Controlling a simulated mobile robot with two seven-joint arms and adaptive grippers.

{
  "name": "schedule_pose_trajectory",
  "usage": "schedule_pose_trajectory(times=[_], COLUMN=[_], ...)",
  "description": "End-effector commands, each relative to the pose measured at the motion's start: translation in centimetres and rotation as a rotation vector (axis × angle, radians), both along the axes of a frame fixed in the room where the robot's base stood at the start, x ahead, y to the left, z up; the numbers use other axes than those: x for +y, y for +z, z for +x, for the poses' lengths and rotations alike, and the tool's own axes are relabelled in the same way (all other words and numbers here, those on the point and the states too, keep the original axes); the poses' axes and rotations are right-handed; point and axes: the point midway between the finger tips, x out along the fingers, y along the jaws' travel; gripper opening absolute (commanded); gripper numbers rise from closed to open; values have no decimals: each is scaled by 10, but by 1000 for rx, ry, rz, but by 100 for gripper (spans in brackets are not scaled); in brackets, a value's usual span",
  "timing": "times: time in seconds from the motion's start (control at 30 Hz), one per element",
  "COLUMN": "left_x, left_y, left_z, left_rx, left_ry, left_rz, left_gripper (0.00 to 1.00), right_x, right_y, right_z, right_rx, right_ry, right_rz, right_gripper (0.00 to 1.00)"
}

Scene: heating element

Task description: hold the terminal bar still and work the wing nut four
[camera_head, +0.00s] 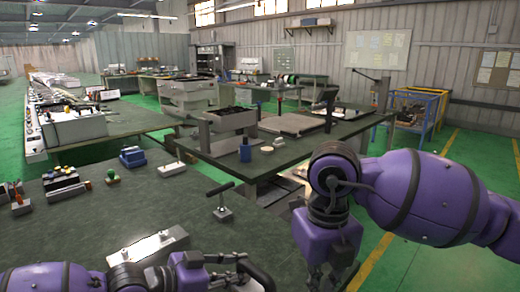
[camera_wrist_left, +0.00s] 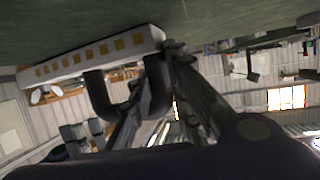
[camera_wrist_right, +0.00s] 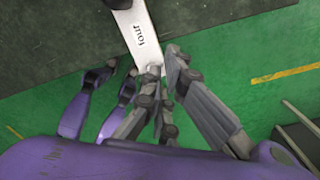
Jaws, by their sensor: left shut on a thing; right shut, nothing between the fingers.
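In the left wrist view, a white bar with a row of gold squares (camera_wrist_left: 95,55) runs along the dark surface. My left gripper (camera_wrist_left: 165,55) is at its right end, shut on what looks like the terminal bar; the contact is partly hidden. In the head view the left gripper (camera_head: 245,268) is low over the near table. In the right wrist view, a white strip marked "four" (camera_wrist_right: 138,30) ends just before my right gripper (camera_wrist_right: 165,78), which is shut and empty. The wing nut cannot be told apart clearly. The right gripper also shows at the head view's bottom edge (camera_head: 335,278).
The near table (camera_head: 85,225) carries a pale metal block (camera_head: 150,246), a T-handled tool (camera_head: 222,207) and a green-knobbed piece (camera_head: 112,175). A second table (camera_head: 345,130) stands behind. Green floor (camera_head: 385,265) is open at the right.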

Motion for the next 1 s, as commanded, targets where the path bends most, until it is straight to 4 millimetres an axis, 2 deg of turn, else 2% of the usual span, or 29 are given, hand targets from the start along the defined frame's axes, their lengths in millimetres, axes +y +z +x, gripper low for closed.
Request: schedule_pose_trajectory(times=[0.23, 0.27, 0.4, 0.77, 1.0], left_x=[0, 0, 0, 2, 27], left_y=[0, 0, 0, 1, 14], left_z=[0, 0, 0, -1, -17], left_rx=[0, 0, 0, 0, -2], left_ry=[0, 0, 0, 0, 1], left_rz=[-1, -1, -1, 1, 5], left_gripper=[0, 21, 39, 39, 39], right_x=[0, 0, 0, 0, 0], right_y=[0, 0, 0, 0, 0], right_z=[0, 0, 0, 0, 0], right_rx=[0, 1, 1, 1, 1], right_ry=[0, 0, 0, 0, 0], right_rz=[0, 0, 0, 0, 0], right_gripper=[0, 0, 0, 0, 0])
